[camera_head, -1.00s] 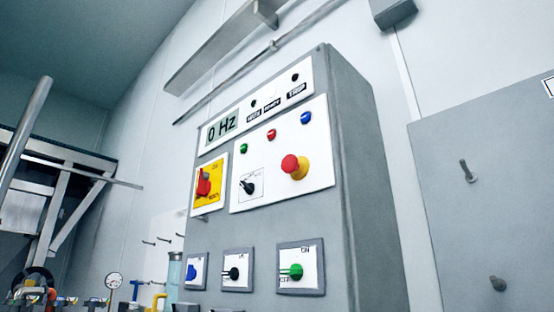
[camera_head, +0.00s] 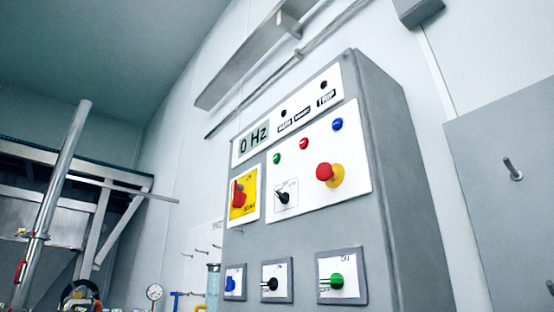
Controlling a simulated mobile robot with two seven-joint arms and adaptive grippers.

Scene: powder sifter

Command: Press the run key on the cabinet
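The grey control cabinet (camera_head: 300,237) stands right of centre, seen from below and tilted in the picture. Its display (camera_head: 254,141) reads 0 Hz. A white panel carries a green button (camera_head: 277,158), a red button (camera_head: 304,144), a blue button (camera_head: 337,125), a black selector (camera_head: 284,197) and a red mushroom button (camera_head: 325,172) on a yellow base. A red rotary switch (camera_head: 239,196) sits on a yellow plate. Below are a blue knob (camera_head: 230,283), a black knob (camera_head: 271,284) and a green knob (camera_head: 336,281). I cannot read which one is run. Neither gripper is in view.
At left are a metal frame (camera_head: 110,215), a slanted pole (camera_head: 55,190) and a pressure gauge (camera_head: 154,292). A wall shelf (camera_head: 245,60) is above. No obstacle shows before the cabinet's face.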

